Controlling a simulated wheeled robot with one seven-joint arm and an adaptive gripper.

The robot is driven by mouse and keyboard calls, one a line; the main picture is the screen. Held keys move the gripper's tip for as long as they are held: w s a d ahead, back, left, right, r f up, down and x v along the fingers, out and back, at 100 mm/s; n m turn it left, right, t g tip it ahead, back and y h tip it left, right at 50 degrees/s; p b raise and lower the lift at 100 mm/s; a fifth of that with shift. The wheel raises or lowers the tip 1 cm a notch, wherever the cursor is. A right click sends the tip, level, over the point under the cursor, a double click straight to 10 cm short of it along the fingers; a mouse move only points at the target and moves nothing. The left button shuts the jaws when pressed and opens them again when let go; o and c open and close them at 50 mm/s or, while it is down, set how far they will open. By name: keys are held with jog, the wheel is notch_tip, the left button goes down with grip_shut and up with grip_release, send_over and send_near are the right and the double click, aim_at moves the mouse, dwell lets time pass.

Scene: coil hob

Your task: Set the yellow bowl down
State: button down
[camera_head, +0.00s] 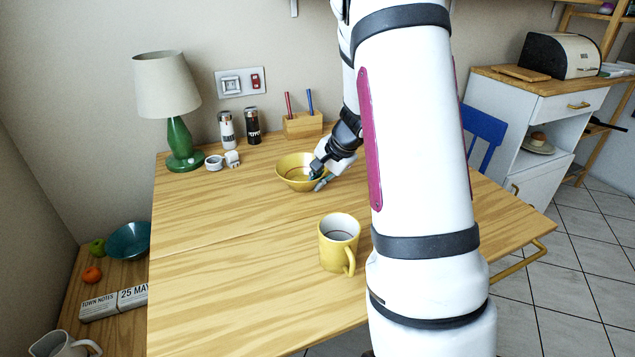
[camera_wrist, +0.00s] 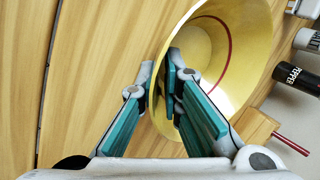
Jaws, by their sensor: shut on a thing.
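The yellow bowl (camera_head: 296,176) is upright at the far part of the wooden table (camera_head: 230,290), in the middle of the head view. I cannot tell whether its base touches the tabletop. My gripper (camera_head: 321,177) is shut on the bowl's right rim. In the wrist view the bowl (camera_wrist: 238,75) shows its inside with a red line. The fingertips of my gripper (camera_wrist: 164,92) pinch the bowl's wall, one finger inside and one outside. The bowl's underside is hidden.
A yellow mug (camera_head: 338,243) stands nearer on the table. A green lamp (camera_head: 180,135), salt and pepper shakers (camera_head: 252,126), small white pots (camera_head: 215,162) and a wooden pen holder (camera_head: 302,125) line the back. The table's left and front-middle areas are clear.

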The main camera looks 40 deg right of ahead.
jog(key=c, duration=1.8)
grip_release()
jog(key=shift+o, duration=0.2)
jog(key=p+v, duration=0.3)
jog(key=v, duration=0.8)
jog(key=s+a+r+n+g+y, duration=0.1)
jog(key=s+a+r+n, duration=0.4)
jog(key=a, duration=0.6)
jog(key=s+a+r+n+g+y, duration=0.1)
jog(key=s+a+r+n, duration=0.2)
jog(key=s+a+r, duration=0.5)
jog(key=s+a+f+n+g+h, duration=0.1)
jog(key=s+a+f+n, duration=0.1)
jog(key=s, duration=0.7)
jog(key=s+a+f+n+g+h, duration=0.1)
jog(key=s+a+n+h, duration=0.1)
jog(key=s+a+n, duration=0.3)
jog(key=s, duration=0.3)
jog(key=shift+s+f+n+g, duration=0.3)
jog(key=shift+s+f, duration=0.05)
jog(key=shift+f, duration=0.05)
